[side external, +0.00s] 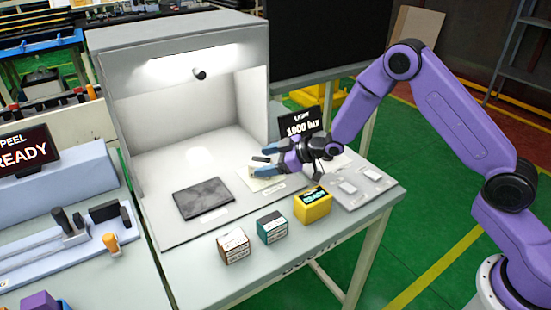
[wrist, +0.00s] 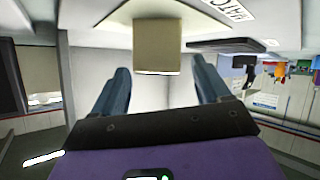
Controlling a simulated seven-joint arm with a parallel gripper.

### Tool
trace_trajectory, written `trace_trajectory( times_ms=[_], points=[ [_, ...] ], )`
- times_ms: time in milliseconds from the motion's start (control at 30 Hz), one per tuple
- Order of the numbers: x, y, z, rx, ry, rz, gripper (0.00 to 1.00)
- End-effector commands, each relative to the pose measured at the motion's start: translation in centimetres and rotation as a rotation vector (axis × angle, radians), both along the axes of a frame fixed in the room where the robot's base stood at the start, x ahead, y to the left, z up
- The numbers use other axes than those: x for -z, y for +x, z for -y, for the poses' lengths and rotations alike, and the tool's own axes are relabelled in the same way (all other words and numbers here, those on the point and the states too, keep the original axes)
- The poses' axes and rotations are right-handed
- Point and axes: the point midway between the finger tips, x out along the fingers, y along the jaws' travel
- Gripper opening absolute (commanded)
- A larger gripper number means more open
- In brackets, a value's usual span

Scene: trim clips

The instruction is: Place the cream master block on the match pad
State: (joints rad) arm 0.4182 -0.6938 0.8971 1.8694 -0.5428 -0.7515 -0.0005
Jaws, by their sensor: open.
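The cream master block (wrist: 157,45) shows in the wrist view, which looks upside down, against a pale surface. It lies ahead of and between the two blue fingers, with a visible gap on each side. My gripper (side external: 264,161) is open, low over the booth floor at its right side; its fingers also frame the block in the wrist view (wrist: 160,80). In the side view the fingers largely hide the block. A dark square pad (side external: 203,198) lies bare on the booth floor to the left of my gripper. Which surface is the match pad I cannot tell for certain.
The white light booth (side external: 180,119) has walls around the back and sides. A brown-white box (side external: 233,246), a teal box (side external: 271,227) and a yellow box (side external: 313,205) stand along the front. A black light display (side external: 302,125) stands behind my gripper.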

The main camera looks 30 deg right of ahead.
Motion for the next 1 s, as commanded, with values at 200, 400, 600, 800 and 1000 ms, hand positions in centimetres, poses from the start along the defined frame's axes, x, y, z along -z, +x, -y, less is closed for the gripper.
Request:
trace_trajectory(
  times_ms=[200,400,600,800,1000],
  points=[
    [-1.1,-1.4,1.2,0.001,0.0,0.0,0.76],
    [-2.8,-3.9,3.3,0.001,0.0,0.0,0.76],
    [-4.5,-6.3,5.2,0.002,0.0,0.001,0.76],
    [-5.5,-7.8,6.4,0.001,0.0,0.001,0.76],
    [-5.7,-8.3,6.8,0.0,0.0,0.0,0.76]
  ],
)
